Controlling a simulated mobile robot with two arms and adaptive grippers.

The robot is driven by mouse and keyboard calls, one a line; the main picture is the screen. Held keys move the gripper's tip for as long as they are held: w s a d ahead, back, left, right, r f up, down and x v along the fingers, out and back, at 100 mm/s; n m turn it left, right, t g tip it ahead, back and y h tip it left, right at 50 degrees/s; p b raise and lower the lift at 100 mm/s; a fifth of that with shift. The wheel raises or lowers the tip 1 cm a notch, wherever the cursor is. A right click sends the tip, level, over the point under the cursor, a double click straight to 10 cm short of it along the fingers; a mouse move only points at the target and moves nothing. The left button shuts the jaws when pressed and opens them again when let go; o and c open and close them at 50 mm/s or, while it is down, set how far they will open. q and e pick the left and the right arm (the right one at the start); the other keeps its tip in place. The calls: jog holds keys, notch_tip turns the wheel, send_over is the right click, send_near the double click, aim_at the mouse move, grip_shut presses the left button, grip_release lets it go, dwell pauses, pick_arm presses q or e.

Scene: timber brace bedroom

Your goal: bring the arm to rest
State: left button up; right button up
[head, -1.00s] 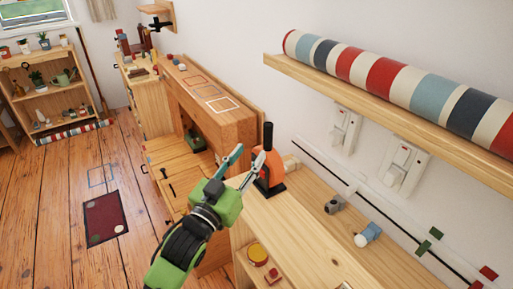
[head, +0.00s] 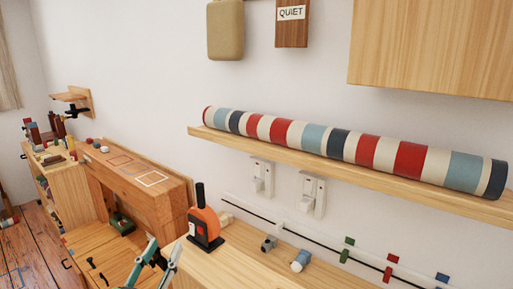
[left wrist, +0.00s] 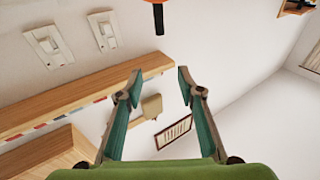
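My left gripper (head: 165,246) shows at the bottom edge of the head view, in front of the wooden worktop, with most of its green body cut off. Its two teal fingers stand apart with nothing between them. In the left wrist view the same open fingers (left wrist: 158,72) point up the picture, with white wall behind them. The rest of the left arm is out of view. My right gripper is in neither view.
An orange and black device (head: 205,228) stands on the worktop (head: 225,268), close to the gripper in the head view. A wall shelf (head: 300,157) bears a striped roll (head: 340,142). Wall switches (head: 311,195) and a rail with coloured clips lie below it.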

pick_arm(q)
notch_tip(320, 180, down, 26)
jog(key=a+f+g+y, duration=0.1)
jog(key=a+g, duration=0.1)
jog(key=g, duration=0.3)
jog(key=s+f+g, duration=0.2)
jog(key=s+f, duration=0.2)
jog(key=f, duration=0.5)
jog(key=s+f+g, duration=0.2)
jog(key=s+f, duration=0.2)
jog(key=f, duration=0.4)
jog(key=s+f+g+y, duration=0.1)
jog(key=s+f+g, duration=0.4)
jog(key=s+f, duration=1.3)
jog(key=s+f+g, duration=0.2)
jog(key=s+f, duration=0.2)
jog(key=s, duration=0.7)
jog(key=s+f+m+g, duration=0.1)
jog(key=s+f, duration=0.3)
jog(key=s, duration=0.7)
jog(key=shift+s+f+g, duration=0.2)
jog(key=shift+f+g, duration=0.05)
jog(key=shift+g, duration=0.55)
jog(key=shift+a, duration=0.1)
